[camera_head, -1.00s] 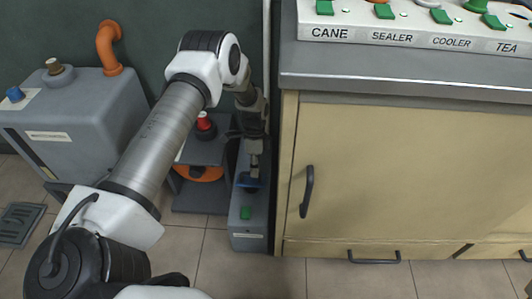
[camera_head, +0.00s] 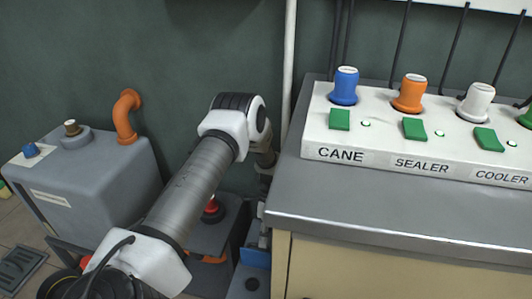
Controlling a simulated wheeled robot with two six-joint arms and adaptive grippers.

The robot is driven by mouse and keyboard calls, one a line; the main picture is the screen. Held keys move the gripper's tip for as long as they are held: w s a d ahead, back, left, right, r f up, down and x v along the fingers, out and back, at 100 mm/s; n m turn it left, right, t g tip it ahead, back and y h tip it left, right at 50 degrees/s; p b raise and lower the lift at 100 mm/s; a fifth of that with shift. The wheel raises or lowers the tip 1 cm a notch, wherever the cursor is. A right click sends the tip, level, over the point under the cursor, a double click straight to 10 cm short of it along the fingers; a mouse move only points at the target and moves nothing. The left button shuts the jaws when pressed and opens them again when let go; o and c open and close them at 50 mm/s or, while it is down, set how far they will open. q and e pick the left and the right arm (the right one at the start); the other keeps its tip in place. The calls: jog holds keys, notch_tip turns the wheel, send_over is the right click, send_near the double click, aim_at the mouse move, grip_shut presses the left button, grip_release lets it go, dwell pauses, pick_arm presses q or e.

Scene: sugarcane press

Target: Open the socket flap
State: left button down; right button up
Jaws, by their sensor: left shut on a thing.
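The socket flap (camera_head: 256,258) is a small blue plate on the low grey socket box (camera_head: 243,293) at the bottom middle. It looks raised, with a dark round spot (camera_head: 251,284) showing on the box in front of it. My left gripper (camera_head: 263,241) comes down behind the cabinet's left edge and is shut on the flap, though the fingertips are small and partly hidden. The box's lower part is cut off by the picture's bottom edge. My right gripper is not in view.
A cabinet with a grey top (camera_head: 400,215) stands close on the right, bearing a white panel (camera_head: 318,131) with green switches and coloured plugs. A grey machine (camera_head: 110,185) with an orange pipe (camera_head: 125,115) stands left. A red knob (camera_head: 211,208) is behind my arm.

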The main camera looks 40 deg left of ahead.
pick_arm(q)
jog(key=shift+a+f+b, duration=0.1)
jog(key=shift+f+b, duration=0.25)
jog(key=shift+f, duration=0.65)
jog(key=shift+w, duration=0.1)
jog(key=c, duration=1.2)
grip_release()
jog(key=shift+w+f, duration=0.1)
jog(key=shift+f, duration=0.2)
jog(key=shift+w+r, duration=0.15)
jog(key=shift+r, duration=0.1)
jog(key=shift+r, duration=0.15)
